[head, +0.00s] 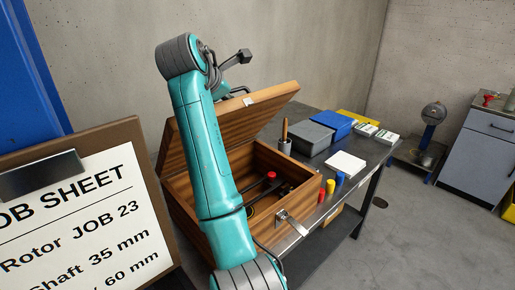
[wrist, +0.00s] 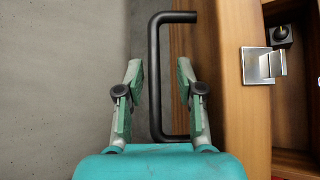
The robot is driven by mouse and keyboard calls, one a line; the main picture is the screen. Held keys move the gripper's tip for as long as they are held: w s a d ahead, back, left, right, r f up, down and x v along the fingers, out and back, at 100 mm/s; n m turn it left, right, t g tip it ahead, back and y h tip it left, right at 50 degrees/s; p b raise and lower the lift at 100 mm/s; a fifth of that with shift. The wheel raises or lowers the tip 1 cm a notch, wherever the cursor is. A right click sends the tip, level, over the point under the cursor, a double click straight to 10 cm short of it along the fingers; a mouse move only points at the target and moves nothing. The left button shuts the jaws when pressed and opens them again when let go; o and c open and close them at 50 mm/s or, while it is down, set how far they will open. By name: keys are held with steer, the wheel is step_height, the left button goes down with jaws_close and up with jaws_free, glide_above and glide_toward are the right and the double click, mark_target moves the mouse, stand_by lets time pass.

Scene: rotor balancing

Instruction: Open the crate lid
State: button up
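The wooden crate (head: 190,203) stands on the table. Its lid (head: 262,118) is raised and tilted back, so the inside shows. In the wrist view the lid's edge (wrist: 232,130) carries a metal latch plate (wrist: 263,66) on the right. A black U-shaped handle (wrist: 155,85) sticks out from the lid. My gripper (wrist: 159,68) is open, with one finger on each side of the handle's bar and gaps visible. In the head view my arm hides part of the crate and lid, and the fingers cannot be made out.
Red, yellow and blue cylinders (head: 330,187), a white pad (head: 346,164), grey (head: 308,138) and blue (head: 338,126) boxes, and a cup with a wooden-handled tool (head: 284,146) stand right of the crate. The job sheet board (head: 85,220) fills the lower left.

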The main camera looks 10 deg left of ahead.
steer(key=s+d+f+m+t+y, duration=0.2)
steer(key=s+d+f, duration=0.5)
steer(key=d+f, duration=0.2)
steer(key=shift+d+f+t, duration=0.15)
steer(key=shift+f+t, duration=0.25)
steer(key=shift+f, duration=0.4)
steer(key=shift+s, duration=0.1)
steer(key=v, duration=1.2)
steer(key=shift+s+d, duration=0.15)
steer(key=shift+s, duration=0.1)
stand_by(0.8)
steer(key=shift+f, duration=0.2)
